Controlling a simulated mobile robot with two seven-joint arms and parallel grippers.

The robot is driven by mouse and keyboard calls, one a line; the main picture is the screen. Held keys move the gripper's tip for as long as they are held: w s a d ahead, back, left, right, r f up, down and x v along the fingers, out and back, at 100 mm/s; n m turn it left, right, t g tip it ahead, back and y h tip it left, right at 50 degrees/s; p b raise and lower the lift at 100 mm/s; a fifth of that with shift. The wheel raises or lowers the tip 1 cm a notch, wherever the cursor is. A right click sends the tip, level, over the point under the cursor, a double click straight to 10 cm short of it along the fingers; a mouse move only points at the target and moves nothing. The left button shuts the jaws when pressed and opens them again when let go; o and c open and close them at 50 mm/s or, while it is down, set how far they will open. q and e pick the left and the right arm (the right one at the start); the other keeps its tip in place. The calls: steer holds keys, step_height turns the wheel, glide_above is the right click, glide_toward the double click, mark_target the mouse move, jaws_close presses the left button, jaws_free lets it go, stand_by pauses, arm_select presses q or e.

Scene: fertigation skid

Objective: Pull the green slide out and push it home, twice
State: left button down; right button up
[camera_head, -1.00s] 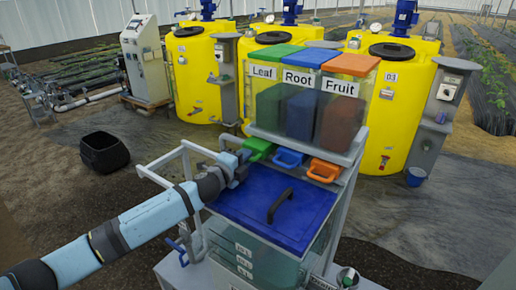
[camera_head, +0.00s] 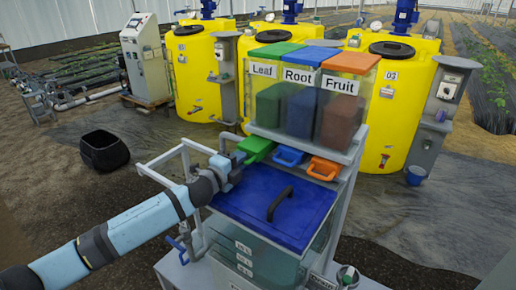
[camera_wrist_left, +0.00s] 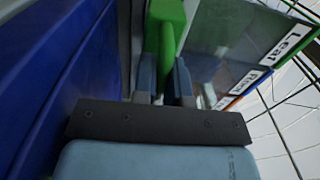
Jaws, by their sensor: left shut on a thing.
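The green slide (camera_head: 255,149) sits under the Leaf hopper (camera_head: 270,95) and sticks out further than the blue slide (camera_head: 289,157) and orange slide (camera_head: 324,169). My left gripper (camera_head: 238,163) is at its front end, above the edge of the blue tank lid. In the left wrist view the fingers (camera_wrist_left: 165,82) are shut on the green slide (camera_wrist_left: 167,35), one on each side. The gripper partly hides the slide's handle. My right gripper is not in view.
The blue lid (camera_head: 262,200) with its black handle lies just below the gripper. A grey pipe frame (camera_head: 165,160) stands left of it. Root and Fruit hoppers stand beside Leaf. A black bin (camera_head: 104,152) and yellow tanks (camera_head: 200,80) are further back.

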mark_target(250, 151)
arm_select(q)
steer(key=shift+b+x, duration=0.45)
steer(key=shift+x, duration=2.3)
steer(key=c, duration=1)
jaws_free()
steer(key=shift+w, duration=0.15)
steer(key=shift+s+a+p, duration=0.25)
steer(key=shift+s+p, duration=0.2)
steer(key=shift+s, duration=0.2)
steer(key=shift+v, duration=2.9)
steer(key=shift+w, duration=0.1)
